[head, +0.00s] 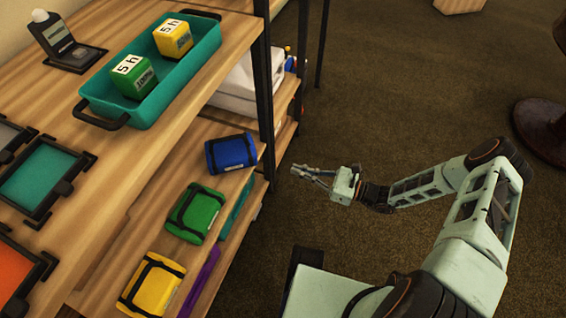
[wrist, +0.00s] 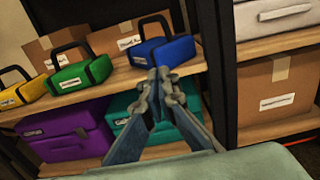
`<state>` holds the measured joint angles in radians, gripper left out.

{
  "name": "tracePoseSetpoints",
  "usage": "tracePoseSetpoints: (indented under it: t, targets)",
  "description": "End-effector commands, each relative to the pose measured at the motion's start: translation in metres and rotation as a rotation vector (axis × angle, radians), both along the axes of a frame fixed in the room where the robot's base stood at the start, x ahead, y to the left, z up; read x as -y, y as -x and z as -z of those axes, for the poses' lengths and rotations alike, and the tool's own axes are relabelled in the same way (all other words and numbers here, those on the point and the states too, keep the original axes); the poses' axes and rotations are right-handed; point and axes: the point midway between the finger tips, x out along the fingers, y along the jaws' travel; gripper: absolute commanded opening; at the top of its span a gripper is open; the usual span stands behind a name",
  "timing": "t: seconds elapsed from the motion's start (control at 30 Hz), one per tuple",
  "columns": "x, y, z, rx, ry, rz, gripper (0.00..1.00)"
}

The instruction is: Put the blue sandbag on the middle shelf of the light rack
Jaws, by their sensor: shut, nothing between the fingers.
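The blue sandbag (head: 231,153), with black straps and a handle, rests on a wooden shelf (wrist: 115,91) of the rack, below the top board. It also shows in the wrist view (wrist: 165,52), upright, its lower front partly hidden behind my fingertips. My gripper (head: 300,171) is shut and empty, its fingers together, out in front of the rack to the right of the blue bag and apart from it in the head view. In the wrist view my gripper (wrist: 163,76) points toward the blue bag.
A green bag (head: 195,213) and a yellow bag (head: 152,285) sit on the same shelf. Purple (wrist: 65,133) and teal (wrist: 122,112) cases stand on the shelf below. A teal tray (head: 188,78) with two blocks is on top. A black post (head: 264,100) stands beside the blue bag.

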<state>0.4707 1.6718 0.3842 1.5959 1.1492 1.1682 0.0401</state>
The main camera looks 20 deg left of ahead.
Motion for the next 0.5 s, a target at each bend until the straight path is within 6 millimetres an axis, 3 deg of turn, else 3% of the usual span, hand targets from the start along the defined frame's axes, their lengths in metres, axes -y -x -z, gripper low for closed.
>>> tracePoseSetpoints:
  t: [0.2, 0.5]
  targets:
    - [0.026, 0.001, 0.0, 0.001, 0.0, 0.002, 0.0]
    - [0.029, 0.002, 0.0, 0.001, 0.0, 0.0, 0.0]
